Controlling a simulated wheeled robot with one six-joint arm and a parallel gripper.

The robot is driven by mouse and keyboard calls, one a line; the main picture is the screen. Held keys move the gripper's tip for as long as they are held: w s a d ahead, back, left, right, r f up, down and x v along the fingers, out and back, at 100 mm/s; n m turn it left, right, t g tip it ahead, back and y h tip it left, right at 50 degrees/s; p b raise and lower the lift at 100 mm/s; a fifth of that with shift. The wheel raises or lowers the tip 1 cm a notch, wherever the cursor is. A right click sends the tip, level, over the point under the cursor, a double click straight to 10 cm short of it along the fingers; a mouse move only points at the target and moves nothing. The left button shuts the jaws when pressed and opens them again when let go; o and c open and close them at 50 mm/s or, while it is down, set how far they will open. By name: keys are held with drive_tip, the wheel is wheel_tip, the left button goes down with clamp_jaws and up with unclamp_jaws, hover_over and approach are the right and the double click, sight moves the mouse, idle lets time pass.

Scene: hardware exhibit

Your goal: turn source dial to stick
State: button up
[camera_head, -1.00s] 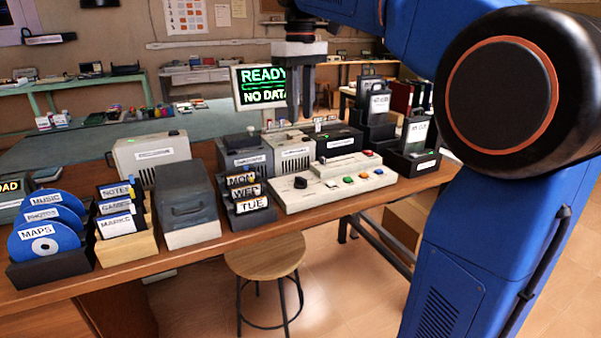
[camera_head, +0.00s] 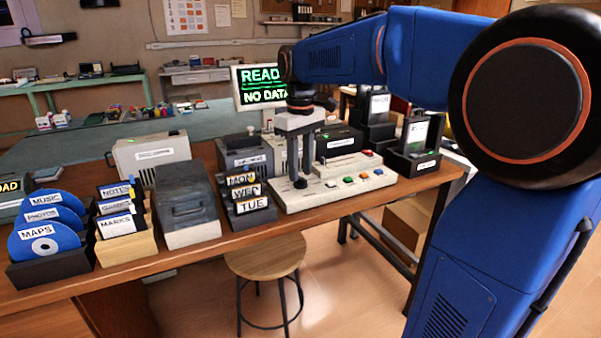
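The source dial (camera_head: 300,183) is a small black knob on the left part of a pale control panel (camera_head: 330,199). My gripper (camera_head: 299,175) points straight down over it, with its two grey fingers apart and their tips at the dial. The fingers partly cover the dial, so I cannot tell whether they touch it or read its setting.
Coloured buttons (camera_head: 348,180) sit right of the dial on the panel. A black rack with MON, WED and TUE cards (camera_head: 252,205) stands close left. Grey boxes (camera_head: 245,156) stand behind. Black holders (camera_head: 412,160) stand at right. A round stool (camera_head: 265,257) is below the table edge.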

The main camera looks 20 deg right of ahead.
drive_tip(key=shift+f, duration=0.85)
clamp_jaws()
